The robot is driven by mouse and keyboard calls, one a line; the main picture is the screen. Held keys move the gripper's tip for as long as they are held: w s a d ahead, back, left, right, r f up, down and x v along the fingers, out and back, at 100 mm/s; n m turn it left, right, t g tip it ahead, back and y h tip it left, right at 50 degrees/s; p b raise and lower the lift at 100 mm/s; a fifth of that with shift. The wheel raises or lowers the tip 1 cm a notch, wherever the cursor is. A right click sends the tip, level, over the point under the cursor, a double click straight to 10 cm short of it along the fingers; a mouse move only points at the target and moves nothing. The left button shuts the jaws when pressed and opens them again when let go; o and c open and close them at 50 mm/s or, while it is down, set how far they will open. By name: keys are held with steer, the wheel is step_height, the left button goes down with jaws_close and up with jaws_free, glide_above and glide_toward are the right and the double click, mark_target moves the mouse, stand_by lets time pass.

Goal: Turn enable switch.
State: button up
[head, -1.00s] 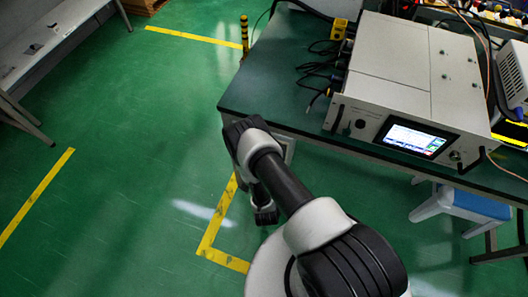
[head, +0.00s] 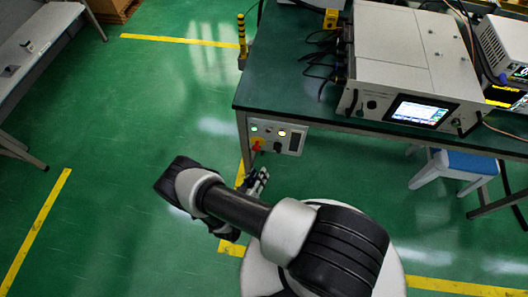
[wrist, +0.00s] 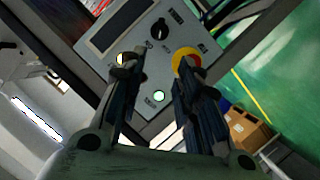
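A grey control panel (head: 268,137) is mounted under the front left of the green table. A black rotary knob (wrist: 160,28) on it also shows in the head view (head: 278,147); it looks like the enable switch, but its label is unreadable. Beside it are a red and yellow emergency stop (wrist: 187,62), a lit green-white button (wrist: 158,96), a second lit button (wrist: 123,59) and a dark display (wrist: 122,25). My gripper (wrist: 156,72) is open and empty, pointing at the panel. Its fingers partly cover the panel edges. In the head view my gripper (head: 260,178) is below the panel.
A white instrument (head: 405,65) with a lit screen stands on the table (head: 290,85), with black cables on its left. A blue-topped stool (head: 465,165) is under the table. A yellow-black post (head: 242,40) stands behind the table's left corner. The green floor to the left is clear.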

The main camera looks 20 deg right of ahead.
mark_target(277, 148)
steer(key=b+x, duration=0.4)
steer(key=x, duration=1.2)
steer(key=shift+d+f+n, duration=0.3)
steer(key=shift+d+n, duration=0.1)
steer(key=shift+d, duration=0.1)
steer(key=shift+s, duration=0.1)
steer(key=shift+c, duration=0.6)
jaws_close()
